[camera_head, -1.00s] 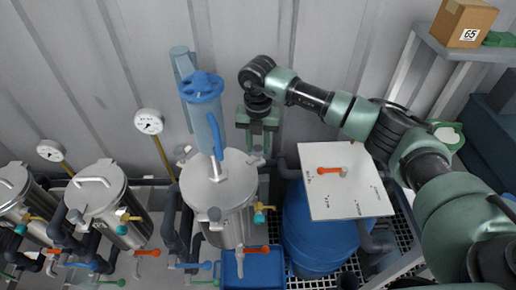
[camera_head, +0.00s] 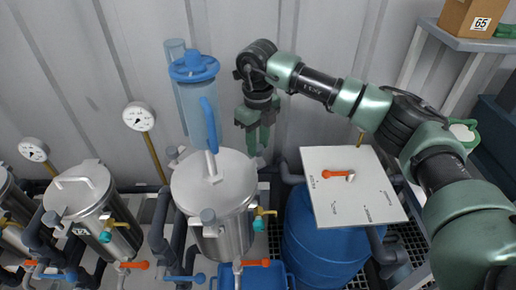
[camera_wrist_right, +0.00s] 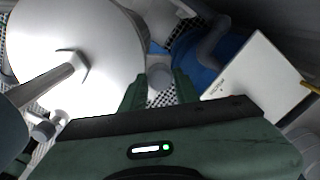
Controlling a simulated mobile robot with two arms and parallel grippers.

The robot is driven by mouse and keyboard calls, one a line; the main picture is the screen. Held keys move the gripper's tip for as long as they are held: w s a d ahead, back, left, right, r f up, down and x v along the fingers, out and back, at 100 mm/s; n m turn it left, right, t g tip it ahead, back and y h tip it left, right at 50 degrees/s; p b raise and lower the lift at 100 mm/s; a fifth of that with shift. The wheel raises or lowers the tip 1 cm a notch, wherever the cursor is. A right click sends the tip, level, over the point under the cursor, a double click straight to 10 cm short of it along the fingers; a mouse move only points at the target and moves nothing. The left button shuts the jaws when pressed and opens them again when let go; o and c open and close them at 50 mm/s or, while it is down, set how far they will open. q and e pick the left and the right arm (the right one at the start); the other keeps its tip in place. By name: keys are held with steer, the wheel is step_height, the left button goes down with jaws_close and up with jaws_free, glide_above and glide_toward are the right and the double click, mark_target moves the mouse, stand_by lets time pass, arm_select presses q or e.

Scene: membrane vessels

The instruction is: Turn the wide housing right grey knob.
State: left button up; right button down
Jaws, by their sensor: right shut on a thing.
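The wide housing (camera_head: 212,185) is a broad steel vessel with a flat lid and grey knobs around its rim. It also fills the left of the right wrist view (camera_wrist_right: 75,35). My right gripper (camera_head: 257,150) points down at the lid's back right edge. In the right wrist view its two fingers (camera_wrist_right: 160,92) stand on either side of the right grey knob (camera_wrist_right: 160,98) and are shut on it. In the head view the fingers mostly hide this knob. My left gripper is not in view.
A clear filter housing with a blue cap (camera_head: 194,66) stands behind the lid. A white board with an orange lever (camera_head: 342,174) sits right of the gripper, over a blue barrel (camera_head: 318,235). A narrower steel vessel (camera_head: 95,205) and gauges (camera_head: 139,116) are left.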

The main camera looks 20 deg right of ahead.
mark_target(258, 146)
steer(key=shift+w+n+b, duration=0.1)
steer(key=shift+n+b, duration=0.85)
steer(key=shift+n, duration=1.05)
steer(key=shift+r, duration=0.1)
steer(key=c, duration=1.1)
jaws_free()
steer(key=shift+o, duration=0.2)
steer(key=shift+r+b, duration=0.7)
steer(key=shift+r, duration=3.15)
